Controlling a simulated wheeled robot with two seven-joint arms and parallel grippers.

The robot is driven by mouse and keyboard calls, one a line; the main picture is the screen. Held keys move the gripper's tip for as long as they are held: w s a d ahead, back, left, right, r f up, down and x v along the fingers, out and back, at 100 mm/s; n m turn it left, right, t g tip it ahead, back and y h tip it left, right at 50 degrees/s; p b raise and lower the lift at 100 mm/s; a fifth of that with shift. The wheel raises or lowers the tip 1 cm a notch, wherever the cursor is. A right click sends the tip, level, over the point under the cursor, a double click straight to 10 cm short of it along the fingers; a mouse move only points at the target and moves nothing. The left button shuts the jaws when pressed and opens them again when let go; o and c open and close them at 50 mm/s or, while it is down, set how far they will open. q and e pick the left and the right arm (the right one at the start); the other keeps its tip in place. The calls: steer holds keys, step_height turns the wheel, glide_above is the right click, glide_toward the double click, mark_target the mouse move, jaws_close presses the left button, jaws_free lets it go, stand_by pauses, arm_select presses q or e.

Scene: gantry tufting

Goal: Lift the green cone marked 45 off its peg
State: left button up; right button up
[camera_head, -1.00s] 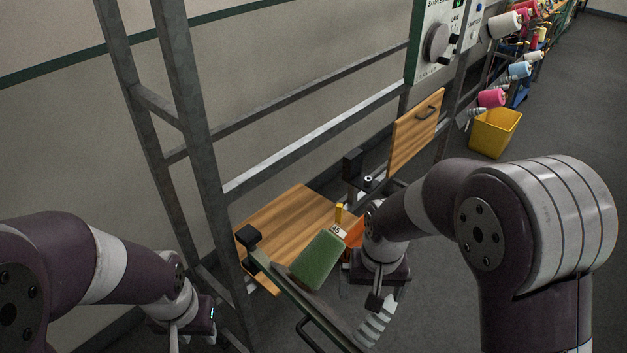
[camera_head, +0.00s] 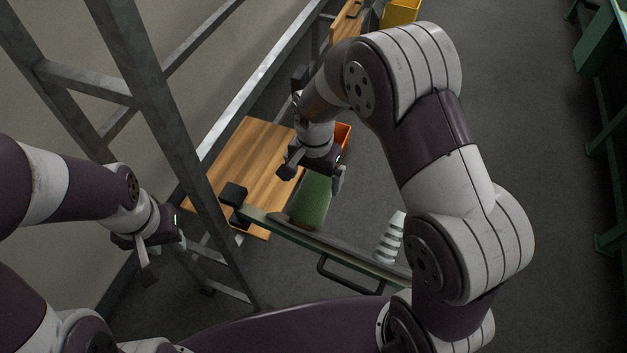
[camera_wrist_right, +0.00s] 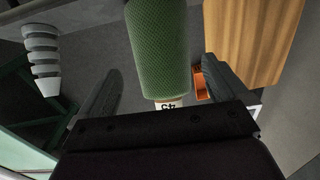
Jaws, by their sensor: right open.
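The green cone (camera_head: 313,200) sits tilted at the green rail, below my right gripper in the head view. In the right wrist view the green cone (camera_wrist_right: 158,45) fills the upper middle, and its white label marked 45 (camera_wrist_right: 168,105) shows upside down at its near end. My right gripper (camera_head: 314,174) is open; in the wrist view its fingers (camera_wrist_right: 160,72) appear on either side of the cone, with gaps. How deep the cone lies between them is unclear. The peg is hidden. My left gripper (camera_head: 163,256) is away to the left, by the metal frame, holding nothing visible.
A wooden board (camera_head: 245,165) lies left of the cone. An orange bin (camera_head: 344,134) is behind my right gripper. A grey-and-white ribbed cone (camera_head: 390,238) stands to the right. A green rail (camera_head: 340,250) with a black handle runs in front. Metal uprights (camera_head: 160,120) stand at left.

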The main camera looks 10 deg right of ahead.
mark_target(315, 187)
step_height(315, 187, down, 6)
steer(key=shift+w+a+f+p, duration=0.1)
steer(key=shift+p, duration=0.6)
steer(key=shift+f, duration=0.25)
steer(key=c, duration=1.1)
steer(key=shift+w+r, duration=0.2)
steer(key=shift+r, duration=0.1)
steer(key=shift+c, duration=0.3)
steer(key=shift+w+d+r+p, duration=0.1)
steer(key=shift+w+d+p, duration=0.05)
steer(key=shift+d+p, duration=0.15)
